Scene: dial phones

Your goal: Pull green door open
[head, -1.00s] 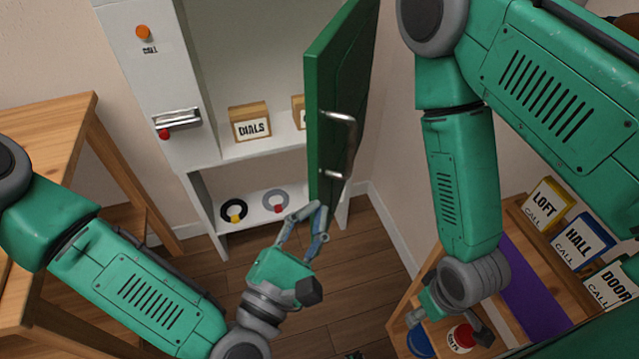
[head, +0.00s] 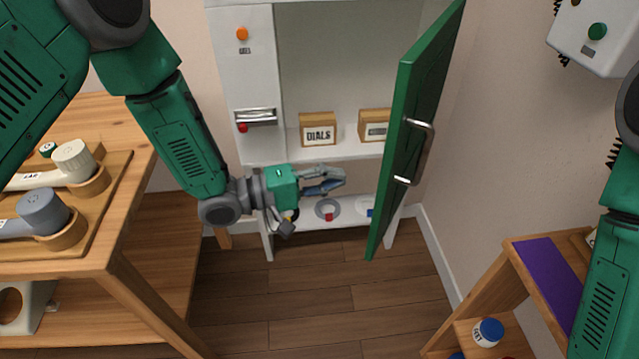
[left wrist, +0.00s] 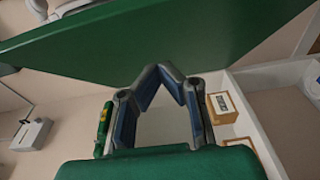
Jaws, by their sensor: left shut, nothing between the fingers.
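The green door (head: 415,130) stands open at the right side of the white cabinet, its free edge towards me. Its metal handle (head: 416,152) is on the face turned right. My left gripper (head: 340,180) is shut and empty, left of the door in front of the cabinet's low shelf, on the side away from the handle. In the left wrist view the shut fingers (left wrist: 172,72) point towards the green door (left wrist: 170,45), which spans the top; whether they touch it I cannot tell. My right gripper is out of view.
The white cabinet (head: 243,85) holds a DIALS box (head: 318,130) and another box (head: 374,125). Rings lie on its low shelf. A wooden table (head: 135,165) with handsets stands left. A wooden shelf unit (head: 510,265) stands right. The floor (head: 320,305) between is clear.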

